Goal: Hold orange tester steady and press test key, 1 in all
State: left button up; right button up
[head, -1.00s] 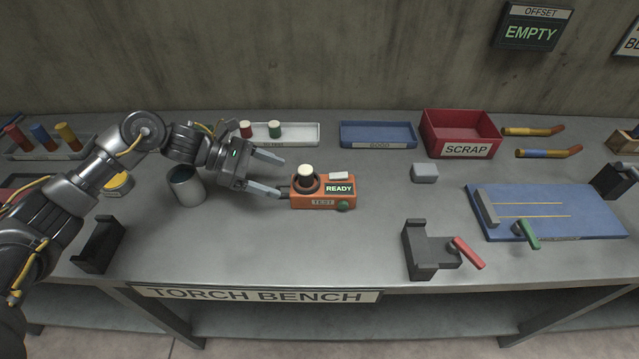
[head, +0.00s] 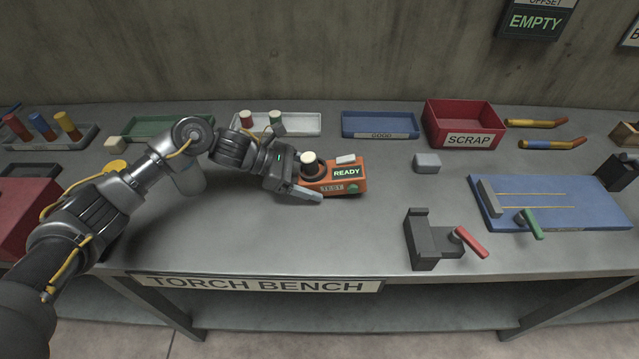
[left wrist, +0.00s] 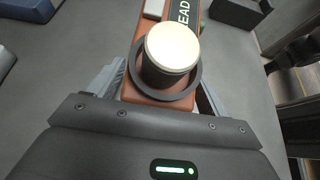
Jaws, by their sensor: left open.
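The orange tester (head: 318,184) sits on the bench with its lit display reading READY. A dark cylinder with a cream top (head: 308,157) stands upright in the dark ring on its left end; its cream top (left wrist: 173,47) fills the middle of the left wrist view. A green round button (head: 353,188) is on the tester's front, beside a small label. A pale block (head: 345,159) is on its top. My left gripper (head: 308,181) is open around the tester's left end, one finger along each side; contact is unclear. My right gripper is not in view.
A grey-black clamp with a red handle (head: 432,240) stands front right of the tester. A blue tray (head: 380,122) and a red SCRAP box (head: 463,115) are behind. A grey block (head: 427,162) lies to the right. The bench in front of the tester is clear.

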pick_arm(q)
jog(key=shift+s+f, duration=0.15)
jog(key=shift+f, duration=0.15)
jog(key=shift+c, duration=0.2)
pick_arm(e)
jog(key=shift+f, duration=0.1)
